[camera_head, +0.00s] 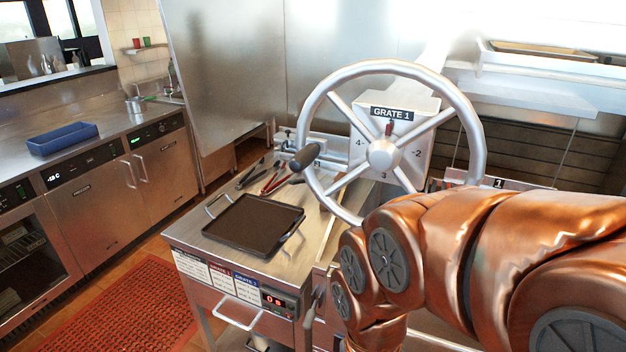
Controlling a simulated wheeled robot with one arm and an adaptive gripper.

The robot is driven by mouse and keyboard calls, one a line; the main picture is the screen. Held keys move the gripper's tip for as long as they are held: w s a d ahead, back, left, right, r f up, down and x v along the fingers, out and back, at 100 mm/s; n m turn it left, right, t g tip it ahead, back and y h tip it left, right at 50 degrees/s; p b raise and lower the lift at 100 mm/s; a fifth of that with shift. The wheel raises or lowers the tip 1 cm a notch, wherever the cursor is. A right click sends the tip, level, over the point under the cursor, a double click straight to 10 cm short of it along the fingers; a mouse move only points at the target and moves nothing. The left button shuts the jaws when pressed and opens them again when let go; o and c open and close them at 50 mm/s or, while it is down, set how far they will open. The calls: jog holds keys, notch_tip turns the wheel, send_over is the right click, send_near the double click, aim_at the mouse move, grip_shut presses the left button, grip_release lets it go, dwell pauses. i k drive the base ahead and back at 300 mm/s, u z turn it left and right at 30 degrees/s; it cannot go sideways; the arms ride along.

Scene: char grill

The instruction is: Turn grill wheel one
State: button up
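The grill wheel (309,130) is a large silver wheel with several spokes and a round hub (384,154). It stands upright in front of a plate labelled "GRATE 1" (392,113), with numbers around it and a small red pointer above the hub. A dark handle knob (304,158) sticks out from the left side of the rim. My copper-coloured arm comes in from the right and covers the lower right of the wheel. My gripper is not in view, so its distance from the knob cannot be told.
A steel side table (222,250) below the wheel carries a black tray (251,224) and red-handled tongs (277,180). A blue bin (62,138) sits on the left counter. A red floor mat (125,310) lies at lower left. A shelf (540,90) hangs at upper right.

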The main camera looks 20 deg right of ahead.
aim_at(385, 151)
jog(key=z, duration=0.05)
jog(key=k, duration=0.7)
jog(key=u, duration=0.95)
jog(key=i, duration=0.55)
jog(key=u, duration=0.5)
